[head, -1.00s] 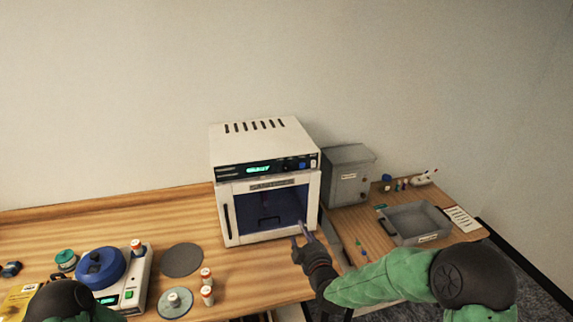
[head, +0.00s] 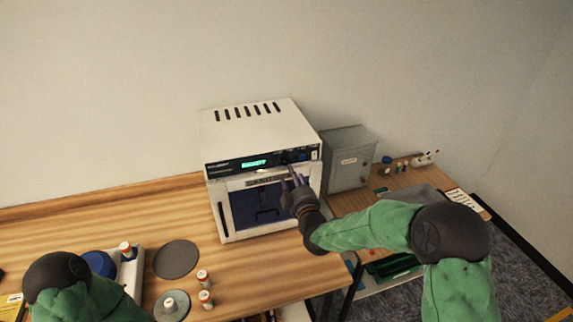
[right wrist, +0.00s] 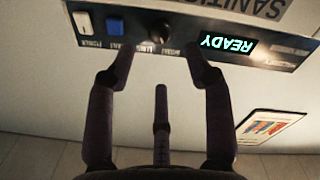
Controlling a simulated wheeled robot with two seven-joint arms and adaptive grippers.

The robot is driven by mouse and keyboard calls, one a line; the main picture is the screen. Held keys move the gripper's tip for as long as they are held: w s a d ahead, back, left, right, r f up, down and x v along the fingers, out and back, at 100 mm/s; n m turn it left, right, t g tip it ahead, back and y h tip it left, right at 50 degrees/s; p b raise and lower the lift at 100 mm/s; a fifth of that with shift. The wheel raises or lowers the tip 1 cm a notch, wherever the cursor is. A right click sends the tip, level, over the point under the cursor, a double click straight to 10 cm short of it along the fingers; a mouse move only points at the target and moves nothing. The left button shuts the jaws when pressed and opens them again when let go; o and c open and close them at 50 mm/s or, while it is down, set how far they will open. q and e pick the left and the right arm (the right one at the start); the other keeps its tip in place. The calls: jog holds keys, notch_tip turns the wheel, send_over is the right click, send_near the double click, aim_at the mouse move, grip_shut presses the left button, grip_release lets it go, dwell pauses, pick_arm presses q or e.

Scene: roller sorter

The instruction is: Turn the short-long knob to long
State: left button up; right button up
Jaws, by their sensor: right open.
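A white cabinet (head: 260,130) stands on the bench with a dark control panel across its front. The panel's small dark knob (right wrist: 158,33) shows in the right wrist view, between the blue button (right wrist: 115,25) and the lit READY display (right wrist: 226,43). In the head view the knob (head: 290,157) is small, and its pointing is too unclear to read. My right gripper (right wrist: 160,50) is open, its two fingertips apart on either side of the knob, just in front of the panel. I see no contact with the knob. My left gripper is out of view.
A white power switch (right wrist: 84,23) sits beside the blue button. A grey box (head: 347,160) stands right of the cabinet. A grey tray (head: 418,196) is on the side table. Small bottles (head: 204,288) and a dark disc (head: 176,259) lie left of my right arm.

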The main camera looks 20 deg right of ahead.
aim_at(286, 163)
jog(key=w, duration=0.7)
jog(key=shift+f, duration=0.1)
grip_shut()
